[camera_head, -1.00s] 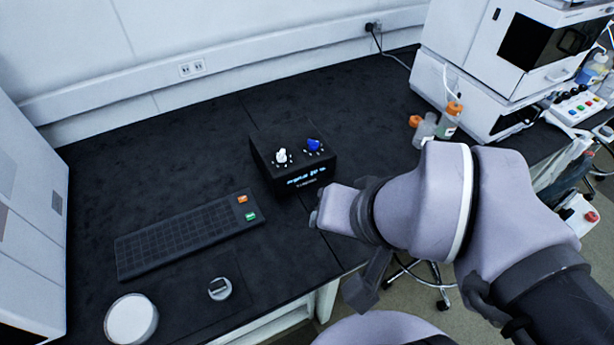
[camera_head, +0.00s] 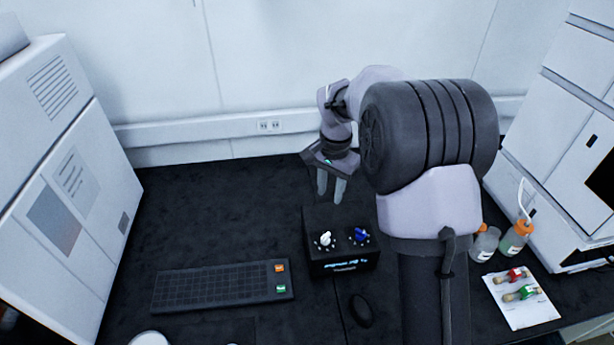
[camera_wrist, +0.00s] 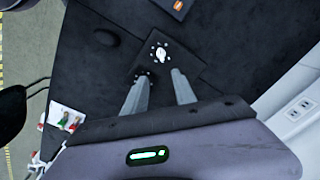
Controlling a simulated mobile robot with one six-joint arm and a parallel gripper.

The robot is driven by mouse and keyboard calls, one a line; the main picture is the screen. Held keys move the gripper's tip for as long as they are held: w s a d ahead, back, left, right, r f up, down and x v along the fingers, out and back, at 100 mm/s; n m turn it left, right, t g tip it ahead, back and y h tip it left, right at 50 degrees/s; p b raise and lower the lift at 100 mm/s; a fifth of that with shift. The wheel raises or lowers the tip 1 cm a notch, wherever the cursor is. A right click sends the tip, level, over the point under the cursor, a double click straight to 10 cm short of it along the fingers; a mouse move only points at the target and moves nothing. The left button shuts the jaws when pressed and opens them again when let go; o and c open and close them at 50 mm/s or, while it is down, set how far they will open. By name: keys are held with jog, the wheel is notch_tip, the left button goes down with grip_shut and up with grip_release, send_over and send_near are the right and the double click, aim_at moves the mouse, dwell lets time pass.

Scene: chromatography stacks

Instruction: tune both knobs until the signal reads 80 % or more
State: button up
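The black control box (camera_head: 341,258) stands on the dark bench, with a white knob (camera_head: 325,238) on its left and a blue knob (camera_head: 360,235) on its right. Its front display (camera_head: 344,265) shows blue text too small to read. My gripper (camera_head: 331,192) points down above and behind the box, its two fingers apart with nothing between them. In the wrist view, my gripper (camera_wrist: 160,77) has its fingertips near the box (camera_wrist: 190,67), and the white knob (camera_wrist: 160,53) shows just beyond them. The blue knob is not clearly visible there.
A keyboard (camera_head: 222,286) lies left of the box and a mouse (camera_head: 361,310) in front of it. Bottles (camera_head: 516,238) and a white card (camera_head: 522,300) with red and green items lie right. White instruments flank the bench; its back left is clear.

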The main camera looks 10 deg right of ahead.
aim_at(326, 236)
jog(key=f+b, duration=0.1)
jog(key=f, duration=0.5)
jog(key=f+b, duration=0.2)
jog(key=f, duration=0.5)
jog(key=w+f+b, duration=0.1)
jog(key=f, duration=0.5)
jog(key=shift+f, duration=0.25)
grip_shut()
